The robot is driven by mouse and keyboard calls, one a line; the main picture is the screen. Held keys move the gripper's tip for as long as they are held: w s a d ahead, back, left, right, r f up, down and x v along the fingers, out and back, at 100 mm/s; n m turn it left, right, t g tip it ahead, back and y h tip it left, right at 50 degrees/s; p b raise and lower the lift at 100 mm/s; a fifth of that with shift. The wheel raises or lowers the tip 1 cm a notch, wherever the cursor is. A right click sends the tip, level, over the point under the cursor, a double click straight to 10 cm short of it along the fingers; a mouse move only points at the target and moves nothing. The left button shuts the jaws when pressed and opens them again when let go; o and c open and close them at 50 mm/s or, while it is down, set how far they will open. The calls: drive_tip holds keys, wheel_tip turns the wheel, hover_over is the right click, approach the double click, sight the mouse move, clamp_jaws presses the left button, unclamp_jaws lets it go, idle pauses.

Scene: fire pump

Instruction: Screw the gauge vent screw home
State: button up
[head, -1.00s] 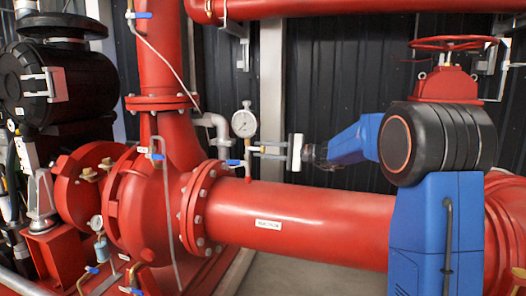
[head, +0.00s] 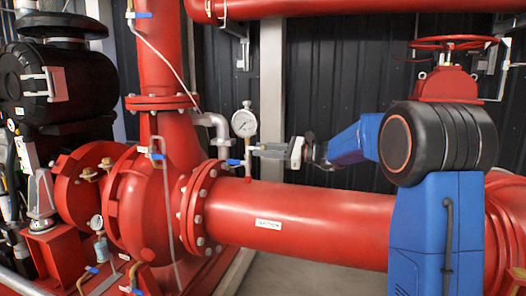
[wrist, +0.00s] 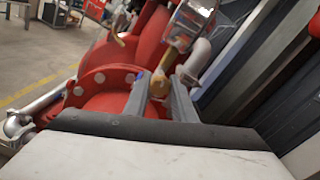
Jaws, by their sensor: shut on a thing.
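The round white-faced pressure gauge (head: 244,123) stands on a thin riser above the large red pipe; it also shows, cut off, at the top of the wrist view (wrist: 192,22). My gripper (head: 254,151) reaches in from the right, level, just below the gauge. In the wrist view its two grey fingers (wrist: 160,98) are closed on a small brass-coloured piece, which appears to be the vent screw (wrist: 159,83). The screw is too small and covered to make out in the head view. I cannot tell how deep it sits.
A blue lever handle (head: 234,162) sits just left of and below my fingertips. A grey elbow pipe (head: 215,124) is left of the gauge. The large red pipe (head: 310,220) runs below my arm. A grey post (head: 272,80) stands behind.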

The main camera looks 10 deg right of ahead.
drive_tip(key=shift+f+m, duration=0.1)
drive_tip(key=shift+m, duration=0.8)
drive_tip(key=o, duration=1.1)
drive_tip(key=shift+c, duration=0.2)
drive_tip(key=v, duration=1.7)
drive_tip(key=shift+s+d, duration=0.15)
drive_tip(key=shift+d, duration=0.1)
